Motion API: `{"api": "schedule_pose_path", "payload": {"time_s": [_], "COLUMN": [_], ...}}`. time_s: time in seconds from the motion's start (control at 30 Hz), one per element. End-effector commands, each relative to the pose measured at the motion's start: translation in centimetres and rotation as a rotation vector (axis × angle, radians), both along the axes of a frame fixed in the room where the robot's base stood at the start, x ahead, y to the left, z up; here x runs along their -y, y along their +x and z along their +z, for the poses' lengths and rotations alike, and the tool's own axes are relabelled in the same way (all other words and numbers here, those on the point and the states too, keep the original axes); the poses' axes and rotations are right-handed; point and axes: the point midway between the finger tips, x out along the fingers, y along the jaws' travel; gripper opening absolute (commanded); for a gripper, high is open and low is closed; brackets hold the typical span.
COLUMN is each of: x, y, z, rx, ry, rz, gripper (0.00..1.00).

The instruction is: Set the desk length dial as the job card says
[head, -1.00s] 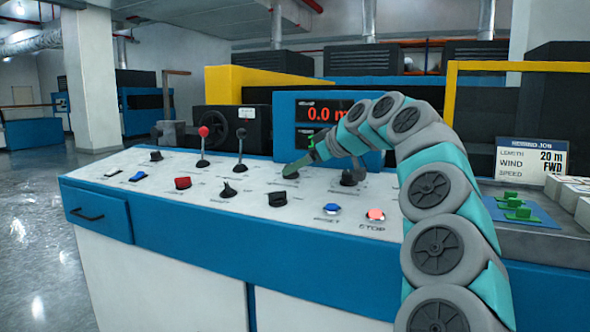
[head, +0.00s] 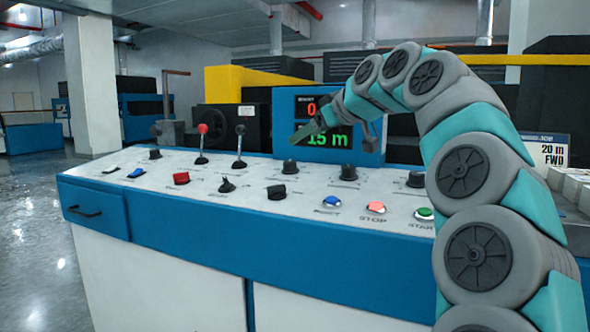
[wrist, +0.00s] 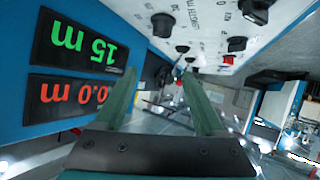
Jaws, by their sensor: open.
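The desk length dial (head: 289,167) is a black knob in the back row of the sloped white panel, below the display. In the wrist view the dial (wrist: 162,25) is beside a LENGTH label. My gripper (head: 306,130) is above the dial, in front of the display, apart from it. In the wrist view my gripper (wrist: 162,73) is open with nothing between its green fingers. The green length readout (head: 329,140) shows 15 m. The red readout (wrist: 70,93) above it shows 0.0 m. The job card (head: 549,153) at the right reads 20 m and FWD; my arm partly hides it.
Red (head: 202,130) and black (head: 240,131) levers rise left of the dial. Another black knob (head: 348,172) is to its right. Front-row switches and lit blue, red and green buttons line the panel. A blue drawer (head: 96,212) is below left.

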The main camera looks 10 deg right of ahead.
Motion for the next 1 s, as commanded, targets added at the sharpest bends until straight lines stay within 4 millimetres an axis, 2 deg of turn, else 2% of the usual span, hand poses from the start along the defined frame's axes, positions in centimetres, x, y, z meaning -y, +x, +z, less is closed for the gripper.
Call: {"api": "schedule_pose_path", "payload": {"time_s": [0.17,0.27,0.5,0.77,1.0], "x": [-1.8,-2.5,-2.7,-2.8,-2.8], "y": [-0.5,-0.1,0.9,1.8,4.3], "z": [-0.8,-2.0,-4.9,-5.4,-6.4], "rx": [0.026,0.032,0.039,0.042,0.042], "ry": [0.018,0.037,0.075,0.086,0.083], "rz": [-0.167,-0.255,-0.397,-0.419,-0.418], "gripper": [0.71,0.71,0.71,0.71,0.71]}}
